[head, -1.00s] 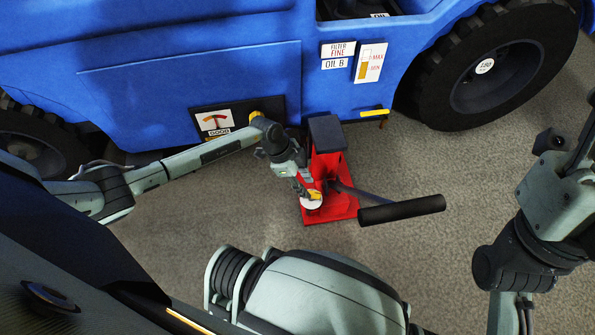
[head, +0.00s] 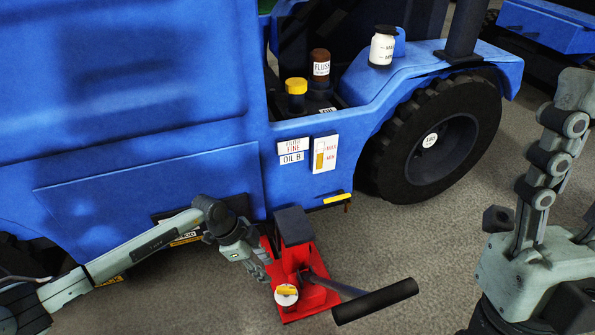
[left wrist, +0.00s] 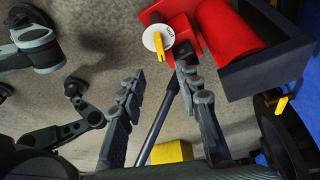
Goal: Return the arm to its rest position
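My left gripper (head: 264,272) is just left of the red jack (head: 303,263) in the head view. In the left wrist view its two fingers (left wrist: 160,78) stand apart with nothing held between them. The jack's white dial with a yellow pointer (head: 287,295) is close by; it also shows beyond the fingertips in the left wrist view (left wrist: 156,41). The jack's long handle (left wrist: 157,125) runs behind the gap between the fingers. My right gripper (head: 556,155) is partly in view at the right edge, pointing up; its opening is unclear.
A blue vehicle (head: 150,110) with a black wheel (head: 430,145) stands behind the jack. The jack's black handle grip (head: 375,300) sticks out towards the lower right. Bottles (head: 321,65) stand on the vehicle. Grey floor (head: 440,240) is clear between jack and right arm.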

